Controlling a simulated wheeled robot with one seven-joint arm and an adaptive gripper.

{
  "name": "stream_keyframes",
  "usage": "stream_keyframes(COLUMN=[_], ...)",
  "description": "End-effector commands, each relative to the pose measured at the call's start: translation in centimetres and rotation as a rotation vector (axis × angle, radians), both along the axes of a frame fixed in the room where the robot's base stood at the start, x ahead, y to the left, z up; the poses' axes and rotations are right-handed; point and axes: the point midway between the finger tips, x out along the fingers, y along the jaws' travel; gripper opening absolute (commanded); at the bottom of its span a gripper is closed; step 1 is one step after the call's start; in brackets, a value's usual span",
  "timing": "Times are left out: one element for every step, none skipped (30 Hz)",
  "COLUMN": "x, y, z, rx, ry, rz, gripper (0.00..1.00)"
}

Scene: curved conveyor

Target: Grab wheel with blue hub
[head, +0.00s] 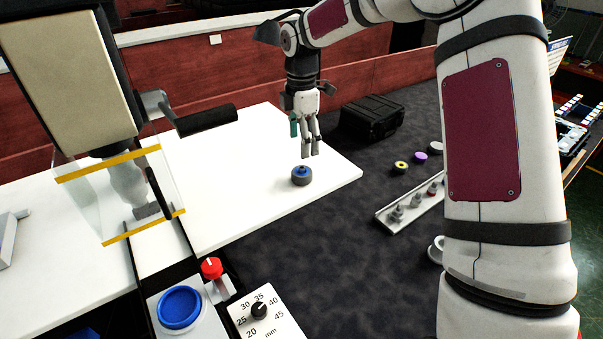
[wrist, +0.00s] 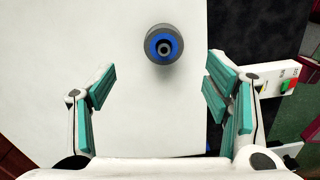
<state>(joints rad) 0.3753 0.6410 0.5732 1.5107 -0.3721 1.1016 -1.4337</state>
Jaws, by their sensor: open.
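The wheel with the blue hub (head: 301,176) is a grey wheel lying flat on the white table, near its right part. In the wrist view the same wheel (wrist: 164,45) shows its blue ring and dark centre, ahead of the gap between the fingers and near the top of the picture. My gripper (head: 312,154) is above the wheel in the head view, pointing down, open and empty. In the wrist view its teal-padded fingers (wrist: 155,88) are spread wide on both sides, apart from the wheel.
The white table (head: 245,215) is clear around the wheel. A black case (head: 371,118), yellow (head: 401,167) and purple (head: 420,156) round pieces and a grey rack with pegs (head: 390,218) stand on the dark surface at right. A machine with a clear guard (head: 120,190) is at left.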

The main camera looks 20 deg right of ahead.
Motion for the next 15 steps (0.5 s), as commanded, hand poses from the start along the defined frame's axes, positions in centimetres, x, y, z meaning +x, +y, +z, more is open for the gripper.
stream_keyframes(x=[-0.2, -0.2, -0.1, -0.1, -0.1, -0.1, -0.1, 0.0, 0.0, -0.1, -0.1, -0.2, -0.3, -0.4, -0.6], y=[0.0, 0.1, 0.1, 0.1, 0.1, 0.1, 0.1, 0.1, 0.1, 0.1, 0.1, 0.1, 0.1, 0.1, 0.1], z=[-0.9, -1.4, -2.0, -2.3, -2.7, -3.0, -3.2, -3.4, -3.5, -3.7, -3.9, -4.2, -4.6, -5.0, -5.6], rx=[0.001, 0.001, 0.001, 0.001, 0.001, 0.001, 0.0, 0.0, 0.0, 0.0, 0.0, 0.001, 0.002, 0.002, 0.001], ry=[0.002, 0.003, 0.002, 0.002, 0.002, 0.001, 0.0, -0.001, -0.001, -0.001, 0.0, 0.001, 0.001, 0.002, 0.003], rz=[0.002, 0.002, 0.002, 0.002, 0.001, 0.001, 0.001, 0.001, 0.001, 0.001, 0.001, 0.001, 0.001, 0.002, 0.002], gripper=[0.71, 0.71, 0.71, 0.71, 0.71, 0.71, 0.71, 0.71, 0.71, 0.71, 0.71, 0.71, 0.71, 0.71, 0.71])
